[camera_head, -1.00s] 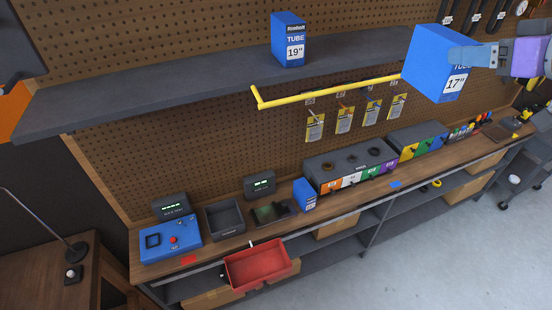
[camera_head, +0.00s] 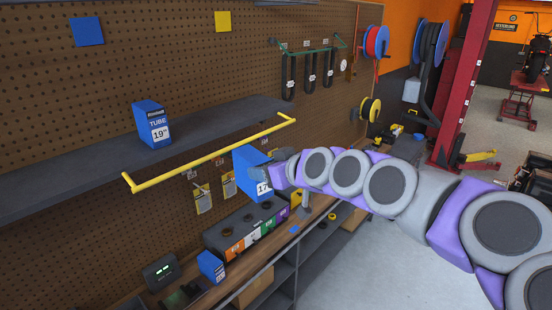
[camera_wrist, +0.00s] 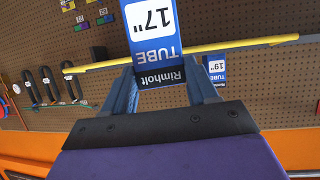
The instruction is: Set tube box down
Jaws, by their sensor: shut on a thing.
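The blue tube box marked 17" (camera_head: 250,180) is held in the air in front of the pegboard, below the yellow rail in the picture. My gripper (camera_head: 270,167) is shut on it from the right. In the wrist view the box (camera_wrist: 152,28) sits between the two fingers of my gripper (camera_wrist: 163,80), its label upside down. A blue 19" box (camera_head: 150,125) stands upright on the grey shelf (camera_head: 215,121). It also shows in the wrist view (camera_wrist: 216,68), beyond the right finger. My arm hides part of the workbench.
The yellow rail (camera_head: 210,153) runs along the shelf's front. The shelf is clear right of the 19" box. Below, the workbench (camera_head: 240,275) holds a smaller blue box (camera_head: 210,267) and a colored-label bin unit (camera_head: 235,238). Hanging packets (camera_head: 202,197) are near the held box.

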